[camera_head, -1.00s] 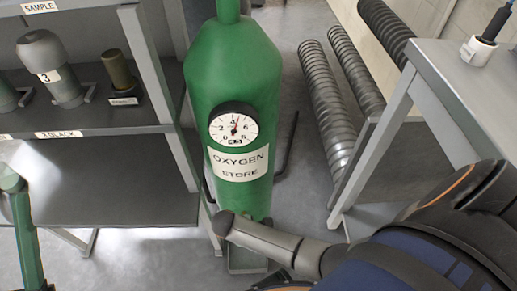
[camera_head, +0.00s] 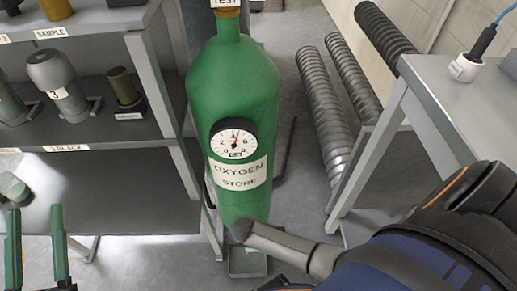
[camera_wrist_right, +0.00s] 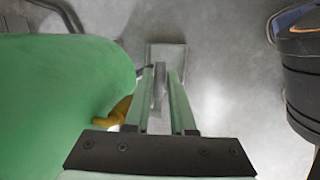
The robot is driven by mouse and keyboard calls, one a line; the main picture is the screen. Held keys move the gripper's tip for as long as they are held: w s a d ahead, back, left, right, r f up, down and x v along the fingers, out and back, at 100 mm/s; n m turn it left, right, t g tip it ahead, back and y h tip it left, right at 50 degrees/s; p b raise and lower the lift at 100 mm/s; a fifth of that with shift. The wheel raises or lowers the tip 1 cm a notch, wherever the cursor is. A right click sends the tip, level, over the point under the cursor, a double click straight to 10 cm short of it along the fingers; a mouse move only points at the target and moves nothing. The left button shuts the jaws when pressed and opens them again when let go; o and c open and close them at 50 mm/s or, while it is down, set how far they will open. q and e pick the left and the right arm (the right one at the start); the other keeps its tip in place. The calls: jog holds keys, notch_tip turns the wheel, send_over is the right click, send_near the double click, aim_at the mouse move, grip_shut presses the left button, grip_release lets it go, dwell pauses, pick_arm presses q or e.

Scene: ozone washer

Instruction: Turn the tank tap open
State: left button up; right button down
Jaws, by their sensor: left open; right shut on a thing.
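The green tank (camera_head: 235,85) stands upright in the middle of the head view, with a round gauge (camera_head: 233,141) and a label reading OXYGEN STORE (camera_head: 238,173). Its side fills the left of the right wrist view (camera_wrist_right: 60,95). A yellow-brown tap fitting (camera_wrist_right: 121,110) juts from it beside my right gripper (camera_wrist_right: 160,70). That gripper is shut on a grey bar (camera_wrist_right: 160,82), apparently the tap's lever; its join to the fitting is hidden. My left gripper (camera_head: 36,212) is open and empty at the head view's lower left, away from the tank.
A grey shelf (camera_head: 120,165) with several bottles stands left of the tank. A capped green-grey object (camera_head: 13,187) lies near my left gripper. A tray (camera_head: 248,262) lies below the tank.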

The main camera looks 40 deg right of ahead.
jog(key=shift+s+d+f+t+y+p, duration=0.15)
jog(key=shift+f+t+y+p, duration=0.5)
jog(key=shift+y, duration=0.75)
jog(key=shift+f+t+y, duration=0.25)
jog(key=shift+t+y, duration=0.05)
jog(key=shift+t, duration=0.15)
pick_arm(q)
notch_tip(320, 180, down, 11)
jog(key=w+n+g+y, duration=0.2)
jog(key=n+g+y, duration=0.1)
jog(key=g, duration=0.1)
jog(key=shift+a, duration=0.4)
pick_arm(e)
jog(key=shift+f+y, duration=0.1)
jog(key=shift+y, duration=0.2)
pick_arm(q)
jog(key=shift+r, duration=0.1)
pick_arm(e)
jog(key=c, duration=0.8)
grip_release()
jog(key=shift+o, duration=0.2)
pick_arm(q)
jog(key=shift+r, duration=0.1)
